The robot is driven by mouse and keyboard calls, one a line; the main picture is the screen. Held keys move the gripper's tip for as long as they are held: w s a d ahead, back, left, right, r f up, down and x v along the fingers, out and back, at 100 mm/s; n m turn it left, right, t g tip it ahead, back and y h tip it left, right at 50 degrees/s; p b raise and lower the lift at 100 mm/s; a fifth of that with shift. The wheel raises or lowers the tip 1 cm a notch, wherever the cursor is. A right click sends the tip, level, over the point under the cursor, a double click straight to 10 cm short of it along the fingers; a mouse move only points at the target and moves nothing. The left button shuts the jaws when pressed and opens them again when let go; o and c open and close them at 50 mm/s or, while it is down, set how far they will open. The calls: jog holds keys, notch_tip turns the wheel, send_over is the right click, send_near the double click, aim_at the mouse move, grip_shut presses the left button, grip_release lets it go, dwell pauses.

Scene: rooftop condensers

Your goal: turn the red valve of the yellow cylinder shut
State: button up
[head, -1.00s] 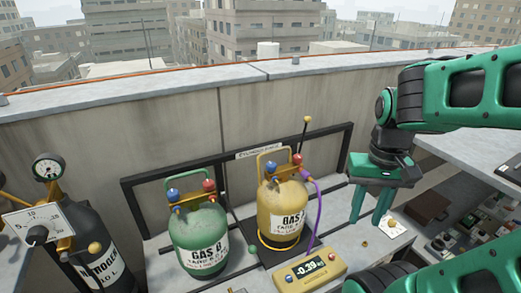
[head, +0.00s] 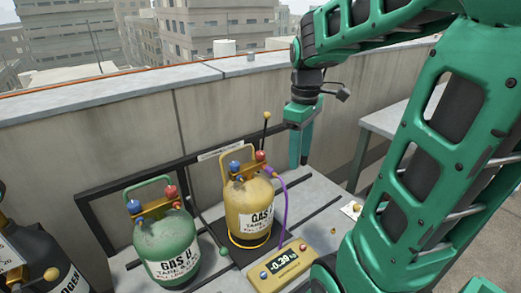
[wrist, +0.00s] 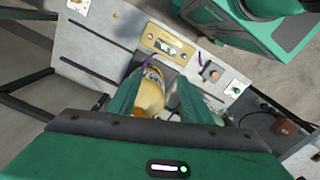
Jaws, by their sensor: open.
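The yellow cylinder (head: 247,210) stands upright on the dark scale platform, with a blue valve (head: 234,166) and a red valve (head: 260,156) on top. A purple hose (head: 285,200) runs from its red-valve side. My gripper (head: 299,163) hangs fingers down, open and empty, to the right of the red valve and apart from it. In the wrist view the yellow cylinder (wrist: 149,92) shows partly between and behind the fingers; its red valve cannot be made out there.
A green cylinder (head: 166,243) with its own blue and red valves stands at the left. A yellow scale display (head: 284,266) reads -0.39 kg in front. A dark frame rail (head: 125,188) and the parapet wall (head: 130,130) stand behind. A dark nitrogen cylinder (head: 40,258) is at far left.

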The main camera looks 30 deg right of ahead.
jog(key=w+d+n, duration=0.1)
jog(key=w+n, duration=0.7)
jog(key=w, duration=0.3)
jog(key=n, duration=0.9)
send_over(260, 153)
jog(key=f, duration=0.1)
notch_tip(260, 153, down, 11)
jog(key=shift+w+d+r, duration=0.1)
jog(key=shift+r, duration=0.05)
